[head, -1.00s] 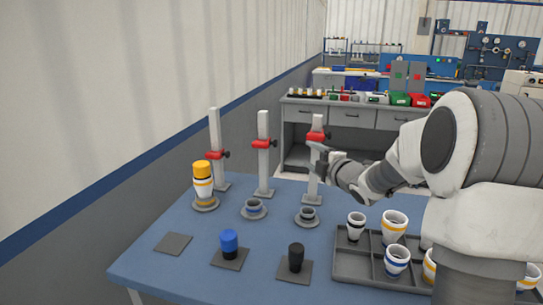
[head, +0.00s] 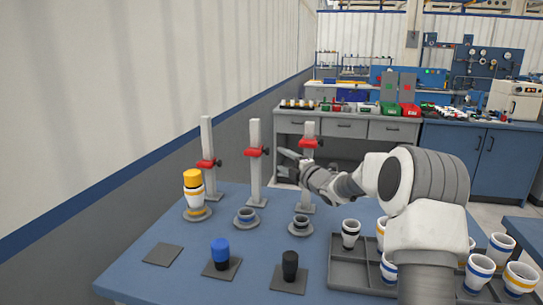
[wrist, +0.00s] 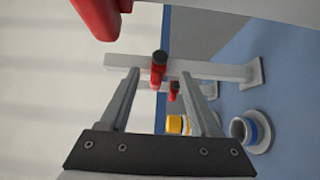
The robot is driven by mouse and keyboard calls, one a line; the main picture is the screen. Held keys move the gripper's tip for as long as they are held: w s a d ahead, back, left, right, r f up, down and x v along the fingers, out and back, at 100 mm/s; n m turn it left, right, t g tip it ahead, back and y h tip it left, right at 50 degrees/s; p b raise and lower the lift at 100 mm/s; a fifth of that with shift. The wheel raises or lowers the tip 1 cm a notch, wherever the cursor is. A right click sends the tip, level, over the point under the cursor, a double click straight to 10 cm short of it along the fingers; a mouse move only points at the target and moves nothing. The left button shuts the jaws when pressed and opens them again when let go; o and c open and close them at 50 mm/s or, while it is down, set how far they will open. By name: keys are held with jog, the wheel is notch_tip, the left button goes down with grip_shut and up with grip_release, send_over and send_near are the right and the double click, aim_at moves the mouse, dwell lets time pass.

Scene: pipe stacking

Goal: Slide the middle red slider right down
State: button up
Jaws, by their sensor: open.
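Three upright grey posts stand at the back of the table, each with a red slider. The middle red slider (head: 254,152) is high on the middle post (head: 255,180). The left red slider (head: 208,163) is lower on its post; the right red slider (head: 308,142) is high on its post. My gripper (head: 285,160) is open and empty, between the middle and right posts. In the wrist view my gripper's fingers (wrist: 163,88) point toward the middle slider (wrist: 158,73), which appears between them but further away.
A cup stack with a yellow top (head: 193,190) stands before the left post. Smaller cups (head: 247,217) sit before the others. Square pads in front hold a blue cup (head: 220,252) and a black cup (head: 290,265). A grey tray (head: 345,273) of cups is right.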

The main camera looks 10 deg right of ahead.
aim_at(257, 152)
jog(key=x, duration=0.7)
jog(key=shift+w, duration=0.2)
grip_shut()
dwell(1.3)
